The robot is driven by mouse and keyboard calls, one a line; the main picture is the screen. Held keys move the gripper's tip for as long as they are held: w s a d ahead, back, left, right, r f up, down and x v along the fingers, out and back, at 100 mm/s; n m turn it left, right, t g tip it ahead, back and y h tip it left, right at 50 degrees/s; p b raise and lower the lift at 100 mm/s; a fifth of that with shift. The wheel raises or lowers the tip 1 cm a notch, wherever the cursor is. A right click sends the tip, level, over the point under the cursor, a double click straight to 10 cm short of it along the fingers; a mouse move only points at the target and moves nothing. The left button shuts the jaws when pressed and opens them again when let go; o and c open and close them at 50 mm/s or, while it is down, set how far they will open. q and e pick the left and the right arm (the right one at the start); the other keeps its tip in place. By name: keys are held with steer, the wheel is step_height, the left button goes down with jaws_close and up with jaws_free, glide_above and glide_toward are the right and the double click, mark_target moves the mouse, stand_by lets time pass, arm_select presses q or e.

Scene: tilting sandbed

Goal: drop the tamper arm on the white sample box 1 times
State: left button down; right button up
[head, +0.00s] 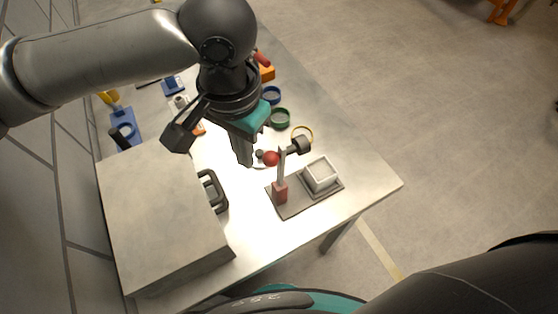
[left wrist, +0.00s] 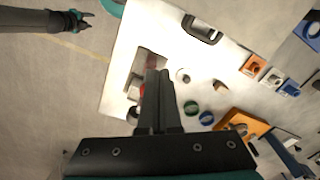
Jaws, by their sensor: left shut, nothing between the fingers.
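The white sample box (head: 320,176) sits on a dark base plate (head: 292,209) near the table's front right edge. The tamper arm (head: 282,165) stands raised from a red block (head: 280,192) beside the box, with a dark head (head: 300,145) at its upper end and a red ball (head: 271,158) near it. My left gripper (head: 243,160) is shut and empty, left of the tamper arm and apart from it in the head view. Its fingers (left wrist: 158,75) hide most of the tamper in the left wrist view. My right gripper (left wrist: 90,20) looks open and empty, off the table.
A large grey box (head: 160,215) with a dark handle (head: 213,191) fills the table's left front. The right front corner is bare.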

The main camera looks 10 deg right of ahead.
mark_target(282, 146)
arm_select(q)
steer(key=shift+f, duration=0.1)
steer(key=shift+f, duration=1.65)
steer(key=shift+d, duration=0.1)
steer(key=shift+w+d+p, duration=0.2)
steer(key=shift+w+d, duration=0.15)
steer(key=shift+d, duration=0.7)
steer(key=shift+w+d+p, duration=0.25)
steer(key=shift+w+d, duration=0.15)
steer(key=shift+d, duration=0.7)
steer(key=shift+w+d+p, duration=0.2)
steer(key=shift+w+d, duration=0.15)
steer(key=shift+d, duration=0.7)
steer(key=shift+a+r, duration=0.1)
